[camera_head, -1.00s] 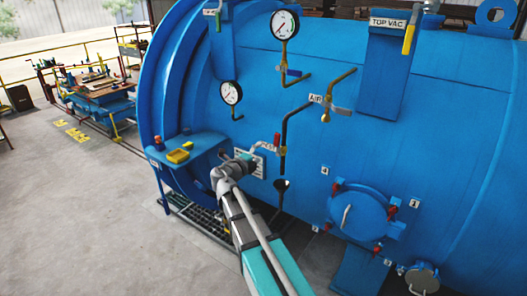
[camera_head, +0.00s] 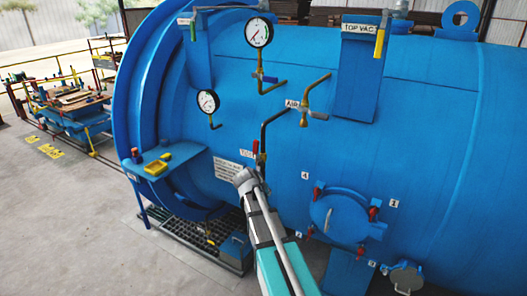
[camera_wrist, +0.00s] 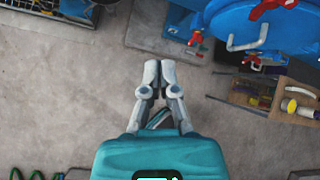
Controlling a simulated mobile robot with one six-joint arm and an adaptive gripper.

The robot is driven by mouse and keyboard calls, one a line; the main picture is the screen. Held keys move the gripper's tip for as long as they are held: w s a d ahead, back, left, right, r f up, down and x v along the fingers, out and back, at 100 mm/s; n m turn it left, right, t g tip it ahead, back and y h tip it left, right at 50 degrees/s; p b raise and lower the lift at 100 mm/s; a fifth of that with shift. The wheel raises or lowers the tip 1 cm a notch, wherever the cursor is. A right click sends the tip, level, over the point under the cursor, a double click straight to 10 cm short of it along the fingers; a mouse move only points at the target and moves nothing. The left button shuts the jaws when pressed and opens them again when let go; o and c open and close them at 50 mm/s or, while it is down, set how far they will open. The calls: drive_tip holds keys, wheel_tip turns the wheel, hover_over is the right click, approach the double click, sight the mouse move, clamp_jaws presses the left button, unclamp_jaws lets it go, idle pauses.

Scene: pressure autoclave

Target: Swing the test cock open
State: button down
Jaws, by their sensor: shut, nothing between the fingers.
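The test cock shows as a small red handle (camera_head: 256,147) beside a small white label (camera_head: 246,154) on the blue shell, at the black vertical pipe (camera_head: 263,135). The handle looks roughly upright; its exact angle is too small to tell. My arm passes in front of the area just below it, and the lower end of this pipe is hidden. In the wrist view my gripper (camera_wrist: 155,72) is shut and empty, its fingertips close together over grey floor. The test cock does not show there. In the head view the fingers cannot be made out.
The blue autoclave (camera_head: 420,120) fills the right side. Two gauges (camera_head: 258,32) and a brass air valve (camera_head: 304,110) sit above. A blue shelf (camera_head: 185,152) juts out left.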

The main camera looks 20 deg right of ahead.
wheel_tip(320, 180, down, 3)
drive_tip(key=m+y, duration=0.3)
drive_tip(key=m, duration=0.1)
drive_tip(key=m+t+y+b, duration=0.2)
drive_tip(key=m+t+y, duration=0.9)
drive_tip(key=m+y, duration=0.55)
approach(257, 152)
drive_tip(key=s+d+r+m+h, duration=0.2)
drive_tip(key=s+d, duration=0.2)
drive_tip(key=s, duration=0.1)
drive_tip(key=shift+s+a+f, duration=0.1)
drive_tip(key=shift+s, duration=0.15)
drive_tip(key=shift+w+a, duration=0.1)
drive_tip(key=p+x, duration=0.1)
drive_tip(key=x, duration=1.2)
drive_tip(key=shift+w+a+r, duration=0.25)
drive_tip(key=shift+r, duration=0.1)
